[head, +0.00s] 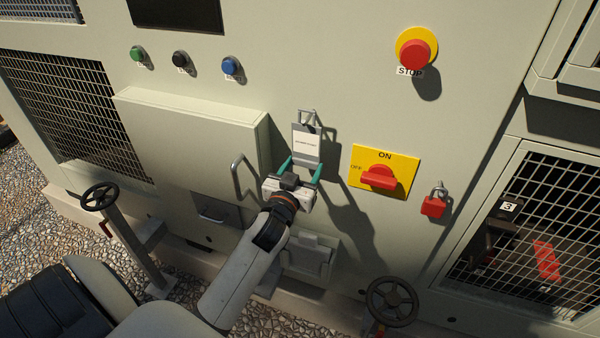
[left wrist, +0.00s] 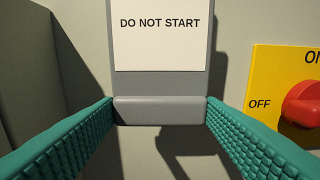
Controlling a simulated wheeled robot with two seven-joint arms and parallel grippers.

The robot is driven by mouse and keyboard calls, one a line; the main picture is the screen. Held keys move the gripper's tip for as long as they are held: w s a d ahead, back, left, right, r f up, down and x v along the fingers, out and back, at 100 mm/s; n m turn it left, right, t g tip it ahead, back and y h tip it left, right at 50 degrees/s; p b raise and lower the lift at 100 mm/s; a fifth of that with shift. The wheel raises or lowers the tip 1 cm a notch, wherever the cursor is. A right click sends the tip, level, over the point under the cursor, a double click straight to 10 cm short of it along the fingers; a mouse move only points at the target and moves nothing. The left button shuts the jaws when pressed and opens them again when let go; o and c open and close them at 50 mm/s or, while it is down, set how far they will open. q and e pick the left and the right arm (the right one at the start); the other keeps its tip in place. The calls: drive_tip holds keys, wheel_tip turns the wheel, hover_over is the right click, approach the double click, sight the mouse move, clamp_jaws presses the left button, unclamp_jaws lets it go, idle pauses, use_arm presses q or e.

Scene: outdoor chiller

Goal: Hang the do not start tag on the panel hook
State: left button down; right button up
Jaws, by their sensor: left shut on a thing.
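The do not start tag (head: 306,144) is a grey plate with a white label, held upright in front of the panel face. It also shows in the left wrist view (left wrist: 160,84), with its lower edge between the green fingers. My left gripper (head: 301,168) is shut on the tag's lower part. The panel hook (head: 307,114) is a thin metal piece right at the tag's top. I cannot tell whether the tag's top is on the hook or just in front of it. My right gripper is in neither view.
A yellow switch plate (head: 411,187) with a red handle is right of the tag. A red padlock (head: 433,206) hangs further right. A protruding box (head: 190,135) with a bar handle (head: 240,178) is close on the left. Handwheels (head: 392,301) stand below.

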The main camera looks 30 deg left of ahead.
use_arm(q)
drive_tip(key=shift+w+a, duration=0.1)
drive_tip(key=shift+w, duration=0.3)
drive_tip(key=shift+f, duration=0.1)
drive_tip(key=shift+f+b, duration=0.4)
drive_tip(key=shift+f, duration=0.15)
unclamp_jaws()
drive_tip(key=shift+f, duration=0.15)
idle(0.3)
